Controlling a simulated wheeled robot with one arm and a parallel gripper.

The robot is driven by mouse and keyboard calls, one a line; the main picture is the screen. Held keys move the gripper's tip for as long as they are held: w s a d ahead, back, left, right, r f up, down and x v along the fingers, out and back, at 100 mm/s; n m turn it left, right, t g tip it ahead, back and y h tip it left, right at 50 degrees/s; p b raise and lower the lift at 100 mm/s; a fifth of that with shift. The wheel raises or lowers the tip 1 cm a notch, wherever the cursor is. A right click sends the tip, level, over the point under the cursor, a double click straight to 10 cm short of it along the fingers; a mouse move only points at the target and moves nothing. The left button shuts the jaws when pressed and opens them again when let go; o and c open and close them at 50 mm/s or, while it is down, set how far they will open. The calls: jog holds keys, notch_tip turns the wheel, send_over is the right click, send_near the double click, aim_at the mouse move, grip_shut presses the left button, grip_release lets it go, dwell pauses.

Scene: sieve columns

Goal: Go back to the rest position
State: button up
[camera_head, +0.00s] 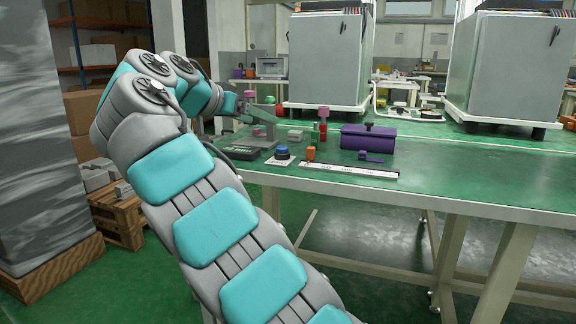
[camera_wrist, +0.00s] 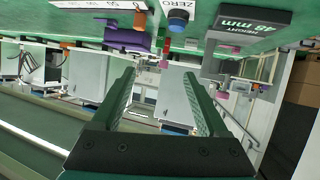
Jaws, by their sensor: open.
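My gripper (camera_wrist: 159,75) is open and empty in the wrist view, its two dark green fingers well apart with nothing between them. In that view the scene appears upside down, with the green bench top (camera_wrist: 215,8) along the upper edge. In the head view my grey and teal arm rises and bends toward the left end of the green bench (camera_head: 450,178). The gripper end is small there and hard to separate from the grey apparatus behind it.
A purple box (camera_head: 368,139), white ruler (camera_head: 345,171), blue knob (camera_head: 282,153), red bottle (camera_head: 323,122) and dark display block (camera_head: 240,152) stand on the bench. Large grey cabinets (camera_head: 325,58) stand behind. A grey pillar (camera_head: 38,130) and pallet (camera_head: 122,215) are at left.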

jog(key=s+d+f+n+g+p, duration=0.1)
jog(key=s+d+f+g, duration=0.2)
jog(key=d, duration=0.7)
jog(key=s+d+f+n+g+p, duration=0.2)
jog(key=s+d+f, duration=0.15)
jog(key=d, duration=0.65)
jog(key=s+d+f+g+y+p, duration=0.1)
jog(key=s+d+f+g, duration=0.2)
jog(key=s+d+f, duration=0.4)
jog(key=s+a+f+n+g+y+p, duration=0.1)
jog(key=s+f, duration=0.4)
jog(key=s, duration=0.6)
jog(key=s+a+f+n+g+y+p, duration=0.1)
jog(key=s+a+f+g+y, duration=0.1)
jog(key=s+f, duration=0.4)
jog(key=s+a+f+n+g+y+p, duration=0.1)
jog(key=s+f+y, duration=0.3)
jog(key=s, duration=1.1)
jog(key=shift+s+a+f+g, duration=0.3)
jog(key=shift+s+a+f, duration=0.05)
jog(key=shift+f, duration=0.45)
